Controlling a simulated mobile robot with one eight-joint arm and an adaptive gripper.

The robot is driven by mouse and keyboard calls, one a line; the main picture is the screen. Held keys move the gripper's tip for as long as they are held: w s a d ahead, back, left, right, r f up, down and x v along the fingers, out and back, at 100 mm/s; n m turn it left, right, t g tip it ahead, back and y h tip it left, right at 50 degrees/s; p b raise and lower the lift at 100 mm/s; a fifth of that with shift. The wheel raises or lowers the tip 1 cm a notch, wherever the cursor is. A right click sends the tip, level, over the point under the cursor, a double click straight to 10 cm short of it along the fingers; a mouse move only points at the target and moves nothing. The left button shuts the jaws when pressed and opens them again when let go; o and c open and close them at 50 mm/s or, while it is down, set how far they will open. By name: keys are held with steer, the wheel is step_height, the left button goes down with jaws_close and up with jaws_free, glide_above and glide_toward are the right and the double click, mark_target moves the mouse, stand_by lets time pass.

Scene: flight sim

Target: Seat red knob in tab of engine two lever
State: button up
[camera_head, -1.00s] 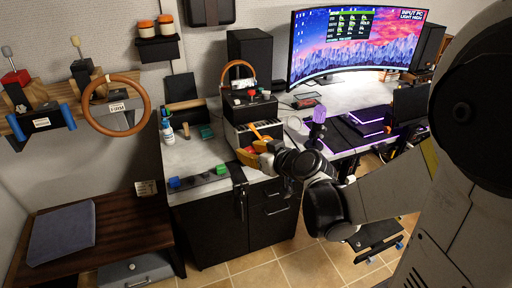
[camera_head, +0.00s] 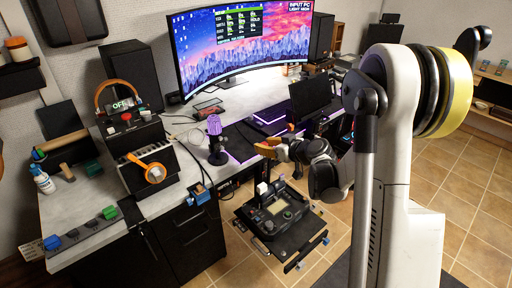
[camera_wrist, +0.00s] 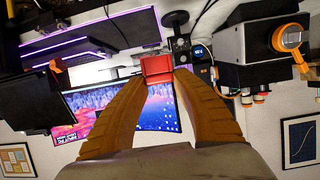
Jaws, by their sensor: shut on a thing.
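My gripper (camera_head: 264,148) is shut on the red knob (camera_wrist: 157,68), which sits between the orange fingertips in the wrist view. In the head view the fingers are in the air at the desk's front edge, right of the purple microphone, and the knob is hard to make out there. A dark lever strip (camera_head: 82,232) lies on the left desk's front edge, well left of my gripper. It has a blue knob (camera_head: 52,242) at one end, a green knob (camera_head: 110,213) at the other and dark bare tabs between. I cannot tell which is the engine two lever.
The purple microphone (camera_head: 215,130) and a box with an orange handle (camera_head: 150,170) stand between my gripper and the strip. A curved monitor (camera_head: 245,45) is behind. A dark control unit (camera_head: 280,212) stands low in front of the desk. Open tiled floor (camera_head: 440,190) lies to the right.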

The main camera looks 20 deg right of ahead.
steer(key=w+d+f+b, duration=0.1)
steer(key=w+d+f, duration=0.1)
steer(key=d+f, duration=0.3)
steer(key=w+d+f+b, duration=0.1)
steer(key=w+d+f, duration=0.2)
steer(key=d+f, duration=0.3)
step_height(320, 180, down, 4)
steer(key=shift+d+f, duration=0.1)
steer(key=shift+d, duration=0.15)
steer(key=shift+b, duration=0.4)
steer(key=shift+f+b, duration=0.55)
steer(key=shift+f, duration=3)
steer(key=o, duration=1)
